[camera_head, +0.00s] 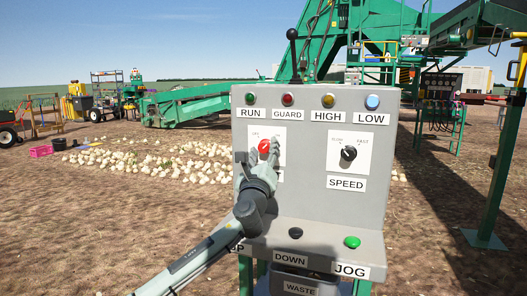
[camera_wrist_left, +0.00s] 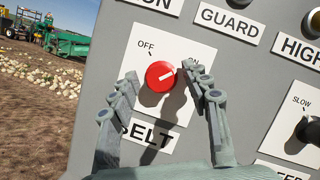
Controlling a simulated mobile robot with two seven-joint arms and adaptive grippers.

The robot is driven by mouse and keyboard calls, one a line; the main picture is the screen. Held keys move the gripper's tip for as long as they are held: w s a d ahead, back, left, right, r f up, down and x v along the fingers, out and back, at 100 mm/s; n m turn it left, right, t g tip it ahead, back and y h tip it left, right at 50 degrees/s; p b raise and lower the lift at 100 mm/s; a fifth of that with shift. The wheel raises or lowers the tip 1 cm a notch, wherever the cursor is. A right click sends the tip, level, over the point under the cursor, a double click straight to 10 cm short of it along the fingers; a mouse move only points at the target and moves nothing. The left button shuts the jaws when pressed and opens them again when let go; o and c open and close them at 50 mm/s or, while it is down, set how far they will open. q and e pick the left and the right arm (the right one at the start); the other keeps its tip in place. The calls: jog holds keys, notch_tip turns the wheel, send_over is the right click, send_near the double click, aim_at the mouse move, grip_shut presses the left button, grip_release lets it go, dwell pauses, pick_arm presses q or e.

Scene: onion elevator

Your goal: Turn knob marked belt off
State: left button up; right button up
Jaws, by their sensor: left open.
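The red belt knob (camera_wrist_left: 160,75) sits on a white plate (camera_wrist_left: 148,50) on the grey control panel, above a partly hidden label that reads "BELT". An "OFF" mark is printed at the upper left of the knob. The knob's white line runs toward the upper right, not at the "OFF" mark. My left gripper (camera_wrist_left: 162,82) is open, with one finger on each side of the knob; the right finger looks close to it, but contact cannot be told. In the head view the red knob (camera_head: 264,145) is partly hidden by my left gripper (camera_head: 263,155). My right gripper is not in view.
The grey panel (camera_head: 310,195) also carries a black speed knob (camera_head: 348,153), a row of lamps along the top, and a black lever (camera_head: 292,45). A green jog button (camera_head: 352,242) and a black down button (camera_head: 295,233) sit on the lower ledge. Onions (camera_head: 180,160) lie behind.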

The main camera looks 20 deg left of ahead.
pick_arm(q)
jog(key=shift+c, duration=0.2)
grip_shut()
